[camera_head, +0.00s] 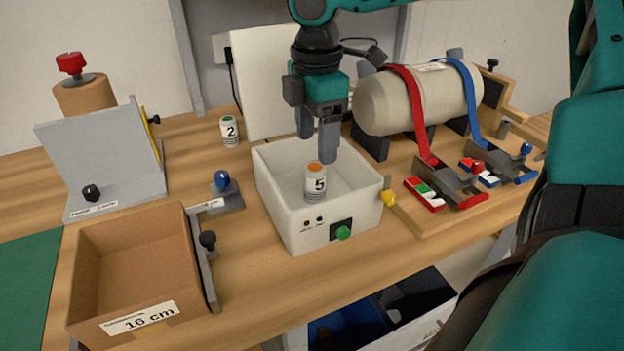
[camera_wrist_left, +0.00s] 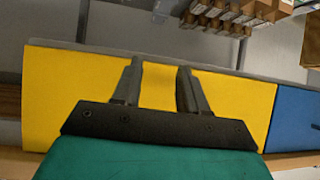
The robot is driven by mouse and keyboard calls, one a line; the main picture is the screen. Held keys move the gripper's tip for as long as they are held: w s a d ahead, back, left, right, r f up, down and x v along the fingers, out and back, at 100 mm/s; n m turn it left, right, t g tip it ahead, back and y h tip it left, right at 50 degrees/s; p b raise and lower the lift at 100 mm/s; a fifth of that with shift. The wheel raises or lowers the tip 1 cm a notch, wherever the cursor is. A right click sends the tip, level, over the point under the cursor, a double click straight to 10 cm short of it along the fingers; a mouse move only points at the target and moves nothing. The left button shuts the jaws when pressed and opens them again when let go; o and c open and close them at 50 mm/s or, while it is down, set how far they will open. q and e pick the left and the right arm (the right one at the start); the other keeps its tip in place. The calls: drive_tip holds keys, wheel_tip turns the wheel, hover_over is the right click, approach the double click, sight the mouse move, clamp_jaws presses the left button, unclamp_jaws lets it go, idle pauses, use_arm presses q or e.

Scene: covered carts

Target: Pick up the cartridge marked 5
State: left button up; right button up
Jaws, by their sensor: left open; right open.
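The cartridge marked 5 (camera_head: 316,185) is a small white and grey cylinder with an orange top. It stands upright inside the open white box (camera_head: 277,217) in the head view. My right gripper (camera_head: 316,148) points down just above the cartridge, its fingers apart and empty. The fingertips look close to the cartridge's top; I cannot tell the exact gap. My left gripper (camera_wrist_left: 160,68) is open and empty in the left wrist view, in front of a yellow panel (camera_wrist_left: 240,105). It does not show in the head view.
A cartridge marked 2 (camera_head: 229,132) stands behind the box. A cardboard box labelled 16 cm (camera_head: 88,285) is at front left, beside a grey stand (camera_head: 90,150). At right, a strapped beige cylinder (camera_head: 390,102) sits near buckles. The white box's walls surround cartridge 5.

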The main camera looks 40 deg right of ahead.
sight(314, 167)
wheel_tip(314, 167, down, 3)
drive_tip(key=shift+f, duration=0.15)
drive_tip(key=shift+f+b, duration=0.35)
drive_tip(key=shift+f, duration=0.25)
drive_tip(key=f+b, duration=0.1)
drive_tip(key=f, duration=0.4)
drive_tip(key=shift+w, duration=0.2)
use_arm(q)
drive_tip(key=shift+w+d+f+h, duration=0.3)
drive_tip(key=shift+w+d, duration=0.1)
drive_tip(key=shift+d, duration=0.1)
use_arm(e)
drive_tip(key=c, duration=1.2)
use_arm(q)
drive_tip(key=shift+s+f, duration=0.1)
drive_tip(key=shift+s, duration=0.05)
use_arm(e)
drive_tip(key=shift+r, duration=0.1)
